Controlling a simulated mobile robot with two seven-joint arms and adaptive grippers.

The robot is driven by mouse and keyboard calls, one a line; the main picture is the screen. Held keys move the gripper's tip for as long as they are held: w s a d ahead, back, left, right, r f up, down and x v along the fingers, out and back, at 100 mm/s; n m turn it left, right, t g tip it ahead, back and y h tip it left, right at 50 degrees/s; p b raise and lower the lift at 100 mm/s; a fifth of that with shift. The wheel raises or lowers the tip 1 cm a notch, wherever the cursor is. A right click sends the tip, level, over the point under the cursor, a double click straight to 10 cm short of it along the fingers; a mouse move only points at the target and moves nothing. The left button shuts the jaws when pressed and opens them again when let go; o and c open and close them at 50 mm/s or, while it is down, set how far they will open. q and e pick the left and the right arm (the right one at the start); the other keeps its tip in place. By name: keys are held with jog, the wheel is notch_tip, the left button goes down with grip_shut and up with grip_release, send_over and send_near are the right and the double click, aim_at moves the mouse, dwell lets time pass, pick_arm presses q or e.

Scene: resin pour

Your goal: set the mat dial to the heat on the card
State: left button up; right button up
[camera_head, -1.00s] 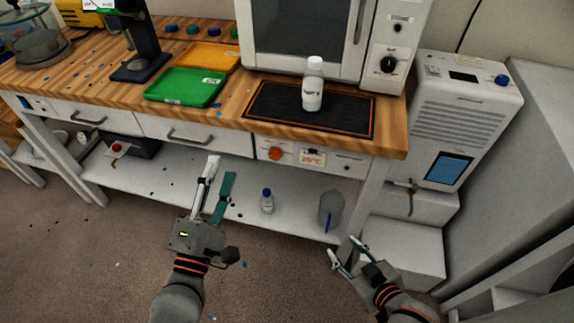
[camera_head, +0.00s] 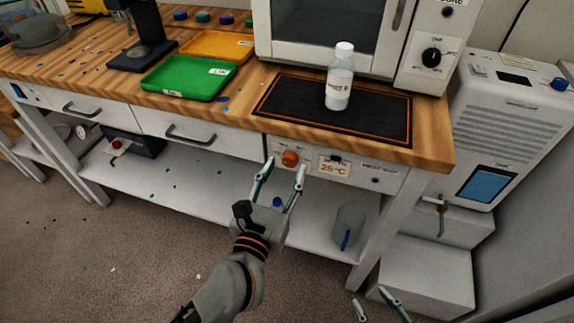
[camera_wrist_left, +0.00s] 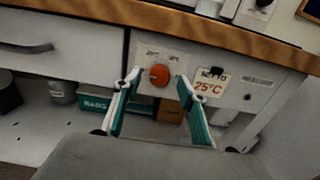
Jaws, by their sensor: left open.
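The orange mat dial (camera_head: 290,158) is on the white front panel under the bench top. It also shows in the left wrist view (camera_wrist_left: 159,75). The card (camera_head: 333,166) reading 25°C hangs just right of the dial, and shows in the left wrist view (camera_wrist_left: 210,84). My left gripper (camera_head: 283,168) is open and empty, pointing at the panel. In the left wrist view its fingers (camera_wrist_left: 156,84) spread to either side of the dial, apart from it. My right gripper (camera_head: 374,300) is partly in view at the bottom edge, its fingertips apart.
A black heat mat (camera_head: 380,116) with an orange border lies on the bench, with a white-capped bottle (camera_head: 339,82) upright on it. A green tray (camera_head: 188,77) and an orange tray (camera_head: 220,45) lie to the left. The lower shelf (camera_head: 190,190) holds a clear jug (camera_head: 349,226).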

aim_at(290, 160)
pick_arm(q)
jog(key=shift+x, duration=1.05)
jog(key=c, duration=1.1)
jog(key=shift+o, duration=0.2)
